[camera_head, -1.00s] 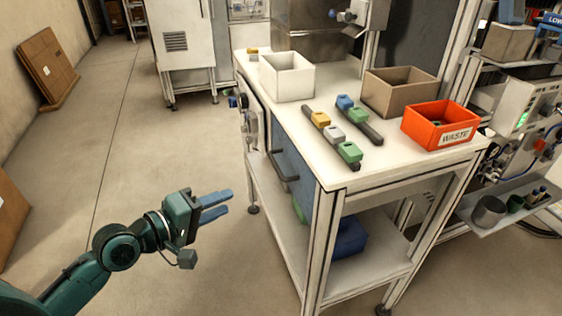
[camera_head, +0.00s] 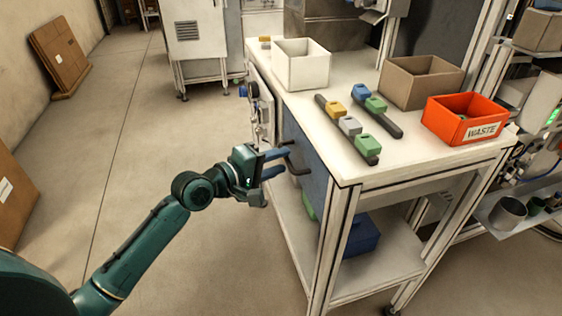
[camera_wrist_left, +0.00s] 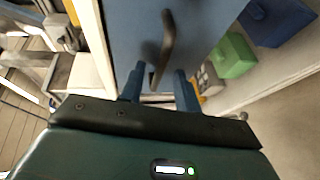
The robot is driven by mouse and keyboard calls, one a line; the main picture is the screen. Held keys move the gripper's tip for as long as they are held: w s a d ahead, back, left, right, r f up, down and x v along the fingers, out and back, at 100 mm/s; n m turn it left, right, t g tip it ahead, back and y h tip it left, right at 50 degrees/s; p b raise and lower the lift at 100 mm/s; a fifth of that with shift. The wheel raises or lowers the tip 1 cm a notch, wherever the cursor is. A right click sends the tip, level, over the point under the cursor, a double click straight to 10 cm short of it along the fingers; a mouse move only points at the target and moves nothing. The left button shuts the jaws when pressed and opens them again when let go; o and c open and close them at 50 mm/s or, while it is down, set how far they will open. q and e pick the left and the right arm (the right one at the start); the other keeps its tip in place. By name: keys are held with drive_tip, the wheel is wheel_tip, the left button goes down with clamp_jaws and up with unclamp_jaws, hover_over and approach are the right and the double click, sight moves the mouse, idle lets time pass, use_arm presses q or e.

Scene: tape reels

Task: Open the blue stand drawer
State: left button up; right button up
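The blue drawer (camera_head: 312,175) is set in the left side of the white stand, under its top. Its front shows large in the left wrist view (camera_wrist_left: 205,25). The drawer looks closed. A dark curved handle (camera_head: 295,163) sticks out from the drawer front; it also shows in the left wrist view (camera_wrist_left: 167,40). My left gripper (camera_head: 283,164) is open with its blue fingers pointing at the handle. In the left wrist view the fingers (camera_wrist_left: 158,88) are apart and the handle's near end lies between or just beyond their tips. I cannot tell whether they touch it. My right gripper is not in view.
The white stand top (camera_head: 300,103) holds a white bin (camera_head: 301,70), a brown bin (camera_head: 420,85), a red WASTE bin (camera_head: 465,125) and dark bars with coloured blocks. A blue box (camera_head: 362,235) sits on the lower shelf. The floor left of the stand is clear.

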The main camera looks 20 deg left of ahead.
use_arm(q)
drive_tip(key=shift+w+d+f, duration=0.15)
drive_tip(key=shift+w+d, duration=0.25)
drive_tip(key=shift+w, duration=0.2)
drive_tip(key=shift+c, duration=0.5)
clamp_jaws()
